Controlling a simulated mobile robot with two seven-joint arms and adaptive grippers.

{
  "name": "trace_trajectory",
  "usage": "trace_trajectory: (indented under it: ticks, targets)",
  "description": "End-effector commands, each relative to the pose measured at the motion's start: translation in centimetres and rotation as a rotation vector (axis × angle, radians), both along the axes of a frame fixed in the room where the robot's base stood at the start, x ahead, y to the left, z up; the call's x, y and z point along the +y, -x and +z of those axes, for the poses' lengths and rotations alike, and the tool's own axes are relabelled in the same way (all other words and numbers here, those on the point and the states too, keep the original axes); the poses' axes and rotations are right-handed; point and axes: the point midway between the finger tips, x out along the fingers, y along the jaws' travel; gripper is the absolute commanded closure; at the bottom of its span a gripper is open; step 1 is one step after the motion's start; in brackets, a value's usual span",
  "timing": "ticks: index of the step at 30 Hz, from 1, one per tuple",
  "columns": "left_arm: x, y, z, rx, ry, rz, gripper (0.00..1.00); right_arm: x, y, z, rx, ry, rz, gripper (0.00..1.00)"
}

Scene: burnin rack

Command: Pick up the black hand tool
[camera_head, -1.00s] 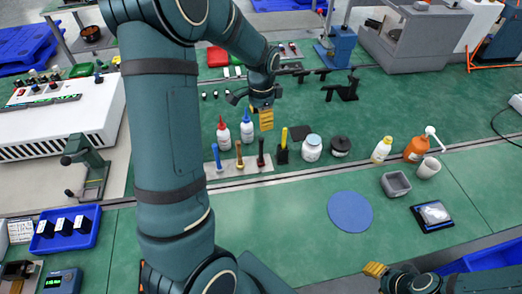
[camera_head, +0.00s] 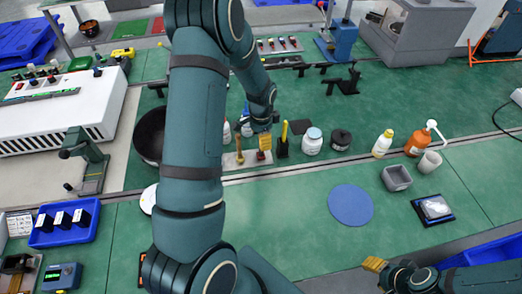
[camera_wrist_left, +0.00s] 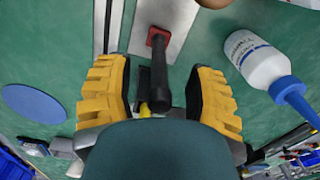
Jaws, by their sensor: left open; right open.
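The black hand tool (camera_wrist_left: 159,75) stands in the white holder plate (camera_wrist_left: 176,20), with a red collar at its base. In the wrist view it lies between the yellow fingers of my open left gripper (camera_wrist_left: 158,98), with a gap on both sides. In the head view my left gripper (camera_head: 264,144) is right over the tool and hides most of it; only the red part (camera_head: 261,156) shows below the fingers. My right gripper (camera_head: 375,265) is empty at the lower edge, away from the tool.
An orange-brown tool (camera_head: 240,157) stands beside it on the left, and a yellow-handled tool in a black base (camera_head: 282,146) on the right. A white bottle with a blue cap (camera_wrist_left: 262,62) is near the fingers. A white jar (camera_head: 312,142) and black jar (camera_head: 341,140) stand further right.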

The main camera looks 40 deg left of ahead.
Motion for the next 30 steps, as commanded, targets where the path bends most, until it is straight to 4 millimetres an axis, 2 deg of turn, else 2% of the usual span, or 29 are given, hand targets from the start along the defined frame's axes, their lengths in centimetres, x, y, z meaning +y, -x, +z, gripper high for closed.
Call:
trace_trajectory:
  ticks: [9,11,12,14,26,30]
  targets:
    - [0.0,0.0,-0.4,0.0,0.0,0.001,0.47,0.0,0.0,0.0,0.0,0.0,0.0,0.53]
    - [0.0,0.0,-0.4,0.0,0.0,0.001,0.68,0.0,0.0,0.0,0.0,0.0,0.0,0.53]
    - [0.0,0.0,-0.4,0.0,0.0,0.001,0.82,0.0,0.0,0.0,0.0,0.0,0.0,0.53]
    - [0.0,0.0,-0.4,0.0,0.0,0.001,1.0,0.0,0.0,0.0,0.0,0.0,0.0,0.53]
    - [0.0,0.0,-0.3,-0.001,0.0,0.001,1.0,0.0,0.0,0.0,0.0,0.0,0.0,0.53]
    - [0.1,-0.1,0.8,-0.004,-0.001,0.001,1.0,0.0,0.0,0.1,0.0,0.0,0.0,0.53]
